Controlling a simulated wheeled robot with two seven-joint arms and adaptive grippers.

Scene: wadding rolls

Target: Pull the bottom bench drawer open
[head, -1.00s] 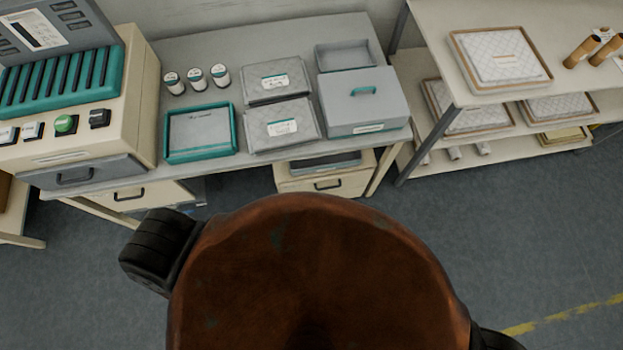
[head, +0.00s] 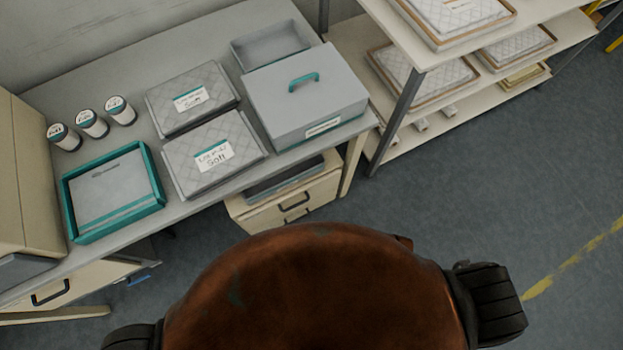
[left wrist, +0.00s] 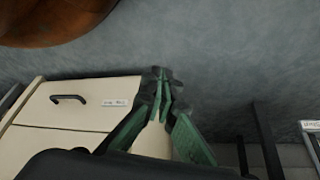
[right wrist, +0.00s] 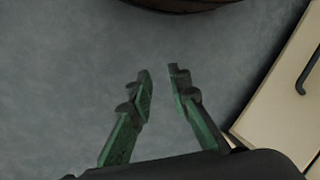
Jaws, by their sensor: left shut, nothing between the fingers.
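The cream bench drawer unit (head: 262,219) stands under the bench in the head view, with two dark handles (head: 294,201) one close below the other. Its lower part is hidden behind my own body. In the left wrist view, a cream drawer front (left wrist: 75,89) shows a dark handle (left wrist: 68,99) and a small white label. My left gripper (left wrist: 162,76) is shut and empty, to the right of that handle. My right gripper (right wrist: 160,70) is open and empty over the floor. A cream drawer front (right wrist: 285,100) with a dark handle (right wrist: 310,72) lies to its right.
The bench (head: 203,35) holds a teal-rimmed tray (head: 113,190), grey quilted pads (head: 212,154), a lidded grey box (head: 305,95) and three small jars. A shelf rack (head: 405,110) stands at the right. Grey floor (head: 450,190) is open in front of it.

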